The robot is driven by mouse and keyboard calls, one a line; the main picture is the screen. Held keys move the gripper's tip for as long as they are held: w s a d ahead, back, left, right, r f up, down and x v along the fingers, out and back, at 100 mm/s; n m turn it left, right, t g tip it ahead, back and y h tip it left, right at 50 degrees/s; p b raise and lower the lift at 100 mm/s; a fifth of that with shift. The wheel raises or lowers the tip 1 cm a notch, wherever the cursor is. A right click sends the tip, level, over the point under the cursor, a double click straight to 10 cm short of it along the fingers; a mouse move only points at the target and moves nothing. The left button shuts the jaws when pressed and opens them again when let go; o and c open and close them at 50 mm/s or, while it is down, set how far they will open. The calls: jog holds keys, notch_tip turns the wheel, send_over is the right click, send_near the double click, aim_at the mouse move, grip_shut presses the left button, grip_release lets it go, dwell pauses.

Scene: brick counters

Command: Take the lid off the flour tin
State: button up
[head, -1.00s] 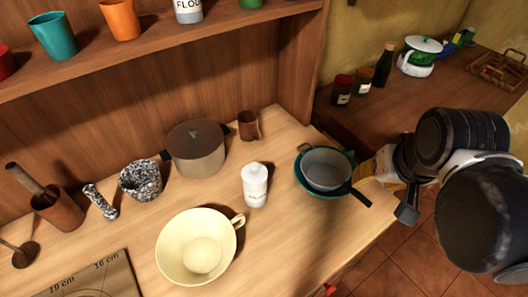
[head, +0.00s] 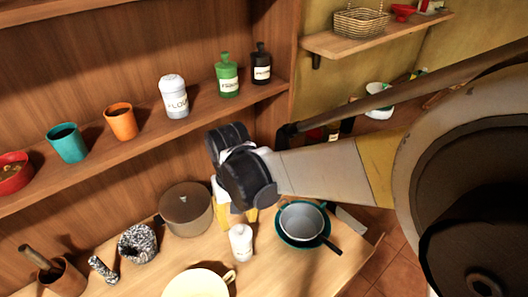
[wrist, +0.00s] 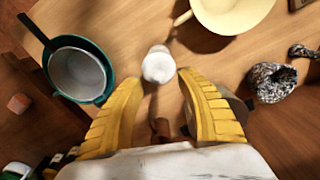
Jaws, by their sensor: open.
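The flour tin (head: 175,101), white with a domed lid and a FLOUR label, stands upright on the shelf, lid on. A smaller white lidded container (head: 241,243) stands on the counter; its label is too small to read now. In the wrist view its round white top (wrist: 158,66) shows just beyond and between the fingertips. My gripper (head: 237,210) has yellow fingers pointing down above the counter, behind the small container in the head view, below and right of the flour tin. The fingers (wrist: 161,78) are apart with nothing held between them.
Green (head: 227,76) and dark (head: 261,65) bottles stand right of the flour tin; orange (head: 120,121) and teal (head: 67,143) cups stand left.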

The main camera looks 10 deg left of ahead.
aim_at(240, 227)
jog(key=f, duration=0.2)
jog(key=f+b, duration=0.1)
jog(key=f, duration=0.2)
jog(key=shift+w+f, duration=0.3)
jog(key=shift+w, duration=0.05)
grip_shut()
